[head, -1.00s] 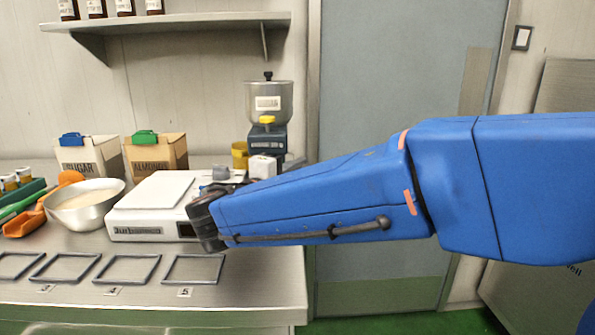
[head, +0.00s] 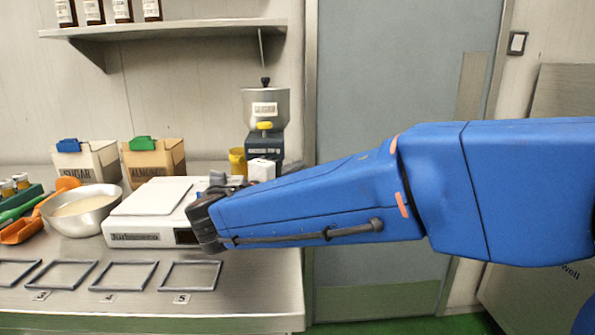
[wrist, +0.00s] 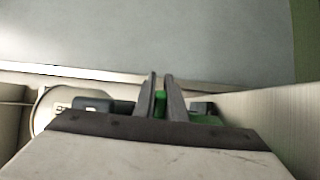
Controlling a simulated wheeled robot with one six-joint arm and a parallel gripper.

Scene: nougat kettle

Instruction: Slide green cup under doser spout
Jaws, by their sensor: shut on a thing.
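The doser (head: 265,105) stands at the back right of the bench, a grey hopper with a yellow knob above a dark blue body. Its spout cannot be made out. In the wrist view my gripper (wrist: 160,85) has its two fingers close together, with a green thing (wrist: 160,103) between them, apparently the green cup. Only slivers of green show there; the rest is hidden by the fingers and gripper body. In the head view my blue arm covers the area just in front of the doser, and the cup and fingertips are hidden.
A white scale (head: 150,215) stands left of my wrist, close to it. A yellow cup (head: 237,161) stands by the doser's left side. A metal bowl (head: 85,218) and two ingredient boxes are farther left. Wire frames (head: 190,276) lie along the bench front.

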